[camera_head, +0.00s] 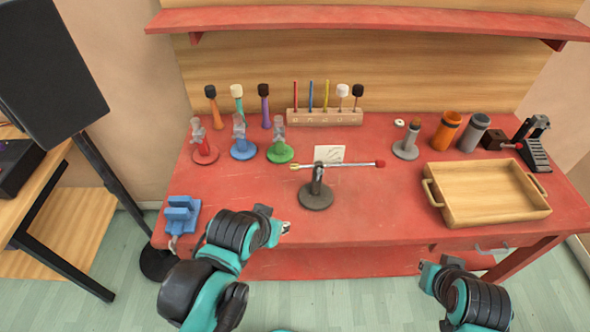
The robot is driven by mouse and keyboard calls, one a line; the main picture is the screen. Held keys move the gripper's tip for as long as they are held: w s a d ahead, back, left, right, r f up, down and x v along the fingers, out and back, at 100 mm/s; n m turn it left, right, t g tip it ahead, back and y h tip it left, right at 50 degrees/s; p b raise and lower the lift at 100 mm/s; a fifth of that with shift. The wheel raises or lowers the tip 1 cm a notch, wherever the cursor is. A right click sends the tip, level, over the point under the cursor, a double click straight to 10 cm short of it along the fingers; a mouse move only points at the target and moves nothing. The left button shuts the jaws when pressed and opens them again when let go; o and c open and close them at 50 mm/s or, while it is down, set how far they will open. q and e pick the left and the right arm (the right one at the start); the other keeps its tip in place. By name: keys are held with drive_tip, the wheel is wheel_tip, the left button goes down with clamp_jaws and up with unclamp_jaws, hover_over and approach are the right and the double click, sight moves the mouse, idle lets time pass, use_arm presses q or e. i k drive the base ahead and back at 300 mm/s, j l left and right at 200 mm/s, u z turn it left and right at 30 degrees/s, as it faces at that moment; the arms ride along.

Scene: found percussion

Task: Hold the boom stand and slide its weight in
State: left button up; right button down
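The boom stand (316,197) stands upright on the red bench, with a dark round base and a short dark post. Its thin boom lies nearly level across the post top. A red piece (380,163) is at the boom's right end and a small brass-coloured piece (294,167) at its left end; I cannot tell which one is the weight. My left gripper (284,228) is near the bench's front edge, left of and in front of the stand, apart from it. My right gripper (434,268) is low in front of the bench, far from the stand. Neither gripper's opening shows clearly.
A wooden tray (478,220) sits at the right. Red (205,154), blue (242,149) and green (280,152) stands are behind left. A blue vise (182,214) is at the front left. A wooden rack (325,117) and a white card (329,153) are behind the boom stand.

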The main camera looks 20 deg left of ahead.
sight(294, 166)
drive_tip(key=i+l, duration=0.1)
drive_tip(key=l, duration=0.3)
drive_tip(key=i+l+u, duration=0.15)
drive_tip(key=l, duration=0.7)
drive_tip(key=i+u, duration=0.1)
drive_tip(key=u, duration=1.3)
